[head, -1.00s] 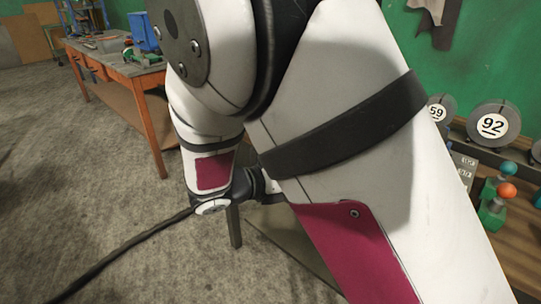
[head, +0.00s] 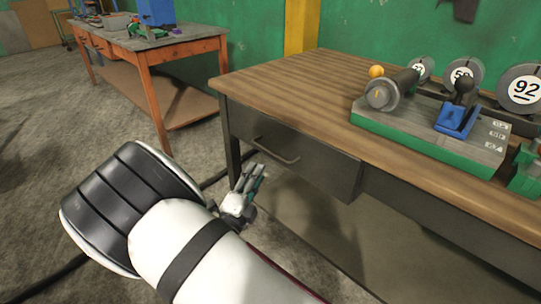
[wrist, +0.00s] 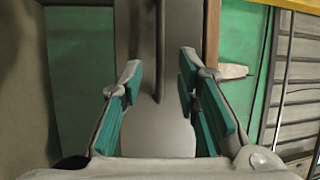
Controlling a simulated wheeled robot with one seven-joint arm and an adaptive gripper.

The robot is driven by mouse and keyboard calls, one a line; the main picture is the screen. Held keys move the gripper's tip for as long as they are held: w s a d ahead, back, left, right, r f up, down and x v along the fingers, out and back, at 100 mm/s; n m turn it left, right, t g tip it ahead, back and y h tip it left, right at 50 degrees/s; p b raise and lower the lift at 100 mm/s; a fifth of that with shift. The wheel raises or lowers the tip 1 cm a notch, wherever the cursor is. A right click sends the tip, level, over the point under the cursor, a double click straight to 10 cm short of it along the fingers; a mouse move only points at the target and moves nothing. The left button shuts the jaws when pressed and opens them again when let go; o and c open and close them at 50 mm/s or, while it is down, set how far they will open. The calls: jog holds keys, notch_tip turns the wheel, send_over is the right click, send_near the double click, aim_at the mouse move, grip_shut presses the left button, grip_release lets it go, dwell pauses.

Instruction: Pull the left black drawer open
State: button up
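The left black drawer (head: 318,164) is at the left end of the wooden-topped workbench, and its front looks flush with the bench frame. Its dark bar handle (head: 275,151) is on the front. My gripper (head: 250,174) is just in front of and below the handle, apart from it as far as I can tell. In the wrist view my gripper (wrist: 160,80) is open, with its teal-padded fingers spread and nothing held. The handle (wrist: 160,50) shows there as an upright dark bar between the fingertips, beyond them. The exact gap to it is unclear.
The workbench top (head: 300,85) carries a green-based device with a blue lever block (head: 457,120), numbered dials and an orange ball (head: 376,71). An orange-legged table (head: 150,45) stands back left. A dark cable lies on the floor. Floor before the drawer is open.

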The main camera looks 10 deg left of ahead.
aim_at(269, 153)
jog(key=b+x, duration=0.2)
jog(key=x, duration=0.8)
grip_shut()
